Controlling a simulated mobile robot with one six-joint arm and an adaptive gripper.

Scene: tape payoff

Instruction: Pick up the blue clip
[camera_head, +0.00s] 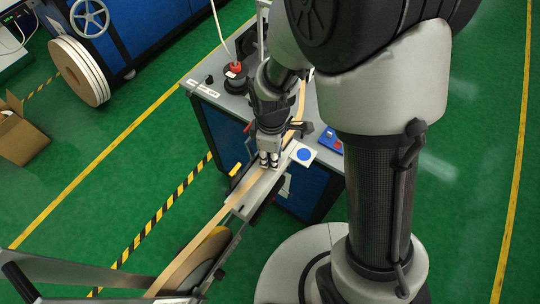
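My gripper (269,160) points down over the pale metal guide (254,186) at the near edge of the workbench. Its fingertips are close together at the tan tape (236,200); I cannot tell whether they are shut or hold anything. A small blue object with a red part (330,140) lies on the bench to the right of the gripper. It may be the blue clip, but it is too small to be sure. A white square plate with a blue disc (304,155) lies between it and the gripper. No other blue clip can be made out.
The grey-topped workbench (205,82) carries a dark post with a red top (235,70). The tape runs down to a reel (205,255) at the lower left. Green floor (110,160) is open to the left.

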